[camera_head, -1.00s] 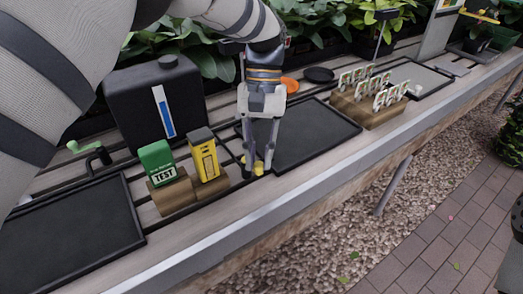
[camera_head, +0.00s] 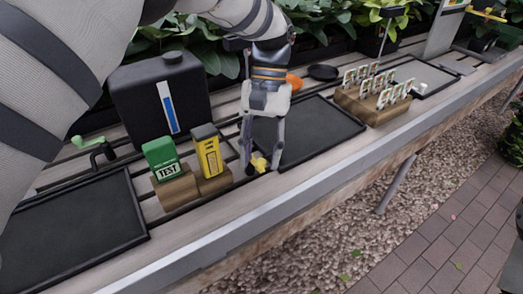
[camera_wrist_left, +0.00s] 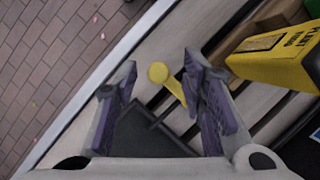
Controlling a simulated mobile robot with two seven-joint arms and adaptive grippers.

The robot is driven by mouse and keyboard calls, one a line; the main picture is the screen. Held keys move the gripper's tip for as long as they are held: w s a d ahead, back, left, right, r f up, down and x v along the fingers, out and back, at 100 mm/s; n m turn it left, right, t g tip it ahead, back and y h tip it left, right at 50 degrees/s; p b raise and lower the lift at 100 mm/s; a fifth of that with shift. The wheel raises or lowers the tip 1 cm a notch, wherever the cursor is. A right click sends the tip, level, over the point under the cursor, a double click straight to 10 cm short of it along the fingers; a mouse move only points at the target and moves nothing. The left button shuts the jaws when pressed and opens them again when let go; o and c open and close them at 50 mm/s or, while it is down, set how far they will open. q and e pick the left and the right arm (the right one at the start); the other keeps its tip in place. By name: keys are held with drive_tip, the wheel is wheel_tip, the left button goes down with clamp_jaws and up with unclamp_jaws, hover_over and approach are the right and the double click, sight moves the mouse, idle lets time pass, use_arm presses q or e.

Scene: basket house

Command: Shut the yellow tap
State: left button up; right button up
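The yellow tap (camera_head: 260,164) is low at the front edge of the slatted bench, just right of the yellow box. In the left wrist view the yellow tap (camera_wrist_left: 170,84) shows a round knob with a short bar running back from it. My left gripper (camera_head: 262,170) points down over the tap with its fingers apart, one on each side. In the left wrist view my left gripper (camera_wrist_left: 160,66) is open, and the tap's bar lies closer to the right finger. I cannot tell whether that finger touches it.
A green box (camera_head: 161,158) and a yellow box (camera_head: 208,152) stand in wooden holders close left of the gripper. A black tank (camera_head: 160,98) stands behind. Black trays (camera_head: 310,130) lie on both sides. A green-handled tap (camera_head: 88,143) is at far left. Open paving lies in front.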

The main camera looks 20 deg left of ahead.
use_arm(q)
drive_tip(key=v, duration=1.2)
